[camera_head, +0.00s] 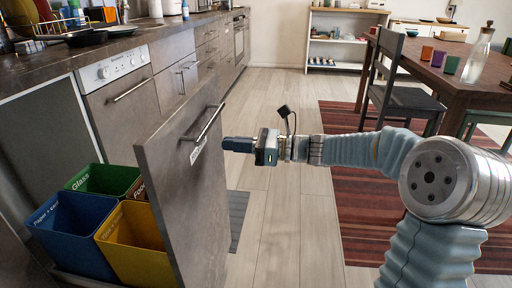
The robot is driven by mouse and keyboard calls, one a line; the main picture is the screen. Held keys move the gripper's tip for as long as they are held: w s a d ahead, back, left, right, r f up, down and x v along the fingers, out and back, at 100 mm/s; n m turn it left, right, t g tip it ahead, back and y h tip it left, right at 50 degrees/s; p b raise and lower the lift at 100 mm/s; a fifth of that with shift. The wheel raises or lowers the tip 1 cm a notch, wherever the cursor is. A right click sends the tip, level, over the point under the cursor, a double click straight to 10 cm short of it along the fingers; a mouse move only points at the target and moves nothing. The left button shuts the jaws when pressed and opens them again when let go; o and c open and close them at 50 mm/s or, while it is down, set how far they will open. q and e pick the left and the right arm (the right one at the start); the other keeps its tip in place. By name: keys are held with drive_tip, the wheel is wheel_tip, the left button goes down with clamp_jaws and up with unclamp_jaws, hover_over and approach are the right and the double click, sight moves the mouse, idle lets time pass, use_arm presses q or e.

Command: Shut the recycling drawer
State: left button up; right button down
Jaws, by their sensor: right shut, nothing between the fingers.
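The recycling drawer is pulled out at the left, with its tall grey-brown front panel (180,180) standing away from the cabinets. Behind the panel are a blue bin (72,228), a green bin (100,180) and a yellow bin (132,240). A metal bar handle (210,122) is on the upper outer face of the panel. My right gripper (226,144) is shut and empty. Its fingertips are at the panel's outer face just below the handle; I cannot tell if they touch. My left gripper is not in view.
A dishwasher (118,88) and further cabinets line the left under a dark counter (110,42). A wooden table (440,62) and a dark chair (400,95) stand at the right on a striped rug (350,185).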

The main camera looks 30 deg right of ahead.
sight(203, 142)
drive_tip(key=shift+x, duration=2.35)
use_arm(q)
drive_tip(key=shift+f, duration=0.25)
